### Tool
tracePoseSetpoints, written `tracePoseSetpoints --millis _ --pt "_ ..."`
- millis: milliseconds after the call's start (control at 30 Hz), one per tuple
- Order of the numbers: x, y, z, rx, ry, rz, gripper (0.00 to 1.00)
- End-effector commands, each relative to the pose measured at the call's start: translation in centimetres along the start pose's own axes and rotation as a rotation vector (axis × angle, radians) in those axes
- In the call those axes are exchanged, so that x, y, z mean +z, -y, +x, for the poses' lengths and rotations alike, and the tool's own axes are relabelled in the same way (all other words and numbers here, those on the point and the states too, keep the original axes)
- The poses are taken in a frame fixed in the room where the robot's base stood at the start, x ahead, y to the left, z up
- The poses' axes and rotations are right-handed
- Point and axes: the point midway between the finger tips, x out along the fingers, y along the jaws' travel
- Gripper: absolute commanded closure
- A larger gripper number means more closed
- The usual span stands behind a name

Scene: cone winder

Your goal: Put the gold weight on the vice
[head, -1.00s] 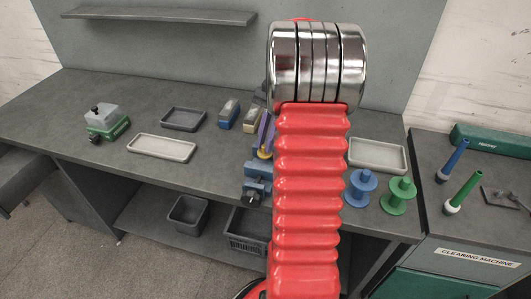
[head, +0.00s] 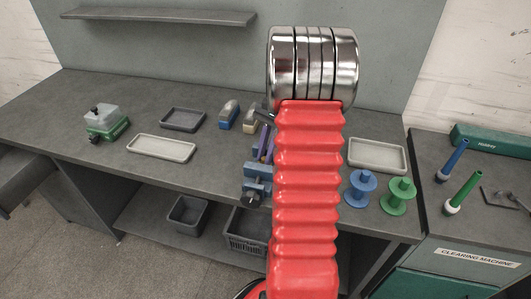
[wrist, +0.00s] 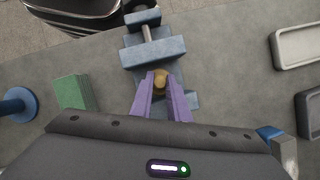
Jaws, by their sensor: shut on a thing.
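The gold weight (wrist: 160,77) is small and sits between the purple fingertips of my gripper (wrist: 161,84) in the wrist view. My gripper is shut on it. The blue vice (wrist: 153,52) lies beyond and beneath the fingers, and part of its body is hidden under them. I cannot tell whether the weight touches the vice. In the head view the vice (head: 257,179) stands at the bench's front edge, partly behind my red arm. There the purple fingers (head: 267,146) show just above the vice, and the gold weight is hidden.
Blue (head: 362,188) and green (head: 399,195) spools stand at right, near a pale tray (head: 377,155). Two small blocks (head: 250,121) stand behind the vice. A long tray (head: 161,149) and a dark tray (head: 183,119) lie left. A green block (wrist: 72,92) is left of the fingers.

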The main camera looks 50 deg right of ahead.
Motion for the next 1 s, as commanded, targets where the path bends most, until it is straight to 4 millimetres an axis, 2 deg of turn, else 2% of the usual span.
tracePoseSetpoints --millis 133,367,533,667,1000 --pt "0.0 0.0 0.0 0.0 0.0 0.0 0.77" --pt "0.0 0.0 0.0 0.0 0.0 -0.001 0.77" --pt "0.1 0.0 -0.7 0.0 0.0 -0.001 0.77" --pt "0.0 0.1 -2.2 -0.001 -0.001 -0.001 0.77" --pt "0.0 0.1 -8.0 -0.001 -0.002 -0.001 0.77"
